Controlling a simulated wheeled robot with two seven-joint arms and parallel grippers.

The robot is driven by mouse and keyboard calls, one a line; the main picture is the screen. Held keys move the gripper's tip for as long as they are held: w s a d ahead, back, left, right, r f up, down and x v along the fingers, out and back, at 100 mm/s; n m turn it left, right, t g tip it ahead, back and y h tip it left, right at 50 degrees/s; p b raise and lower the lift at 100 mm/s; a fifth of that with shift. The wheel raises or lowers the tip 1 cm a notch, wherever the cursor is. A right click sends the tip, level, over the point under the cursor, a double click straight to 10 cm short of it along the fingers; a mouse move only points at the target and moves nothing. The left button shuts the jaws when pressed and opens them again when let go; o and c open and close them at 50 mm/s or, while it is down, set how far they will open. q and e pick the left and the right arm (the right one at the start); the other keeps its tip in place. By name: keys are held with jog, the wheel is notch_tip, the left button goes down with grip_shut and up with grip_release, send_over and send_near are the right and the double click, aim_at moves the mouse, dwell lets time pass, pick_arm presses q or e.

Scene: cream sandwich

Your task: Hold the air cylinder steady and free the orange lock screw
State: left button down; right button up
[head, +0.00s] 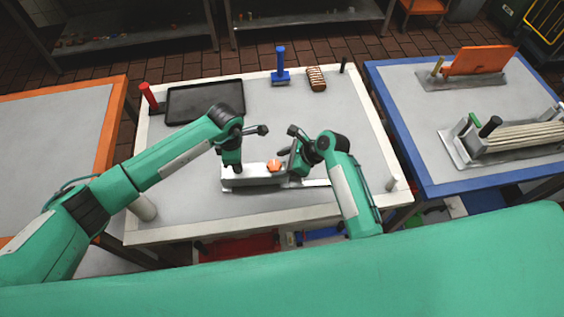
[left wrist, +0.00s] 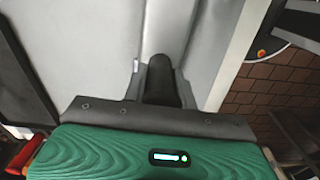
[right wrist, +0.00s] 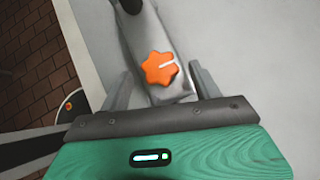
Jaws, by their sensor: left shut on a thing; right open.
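The orange lock screw (head: 274,165) is a star-shaped knob on top of a low pale grey fixture (head: 262,184) on the middle table. It shows large in the right wrist view (right wrist: 160,68). My right gripper (right wrist: 162,84) is open, its fingers apart on either side of the fixture's end with the knob between them; I cannot tell whether they touch. My left gripper (head: 238,170) is at the fixture's left end. In the left wrist view it is shut on a dark rounded part (left wrist: 160,85), apparently the air cylinder, mostly hidden by the gripper.
On the table stand a black tray (head: 204,86), a red post (head: 148,95), a blue handled tool (head: 280,70) and a brown striped block (head: 316,78). A blue-edged table (head: 420,188) with fixtures is at the right.

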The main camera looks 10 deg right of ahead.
jog(key=c, duration=1)
jog(key=shift+o, duration=0.2)
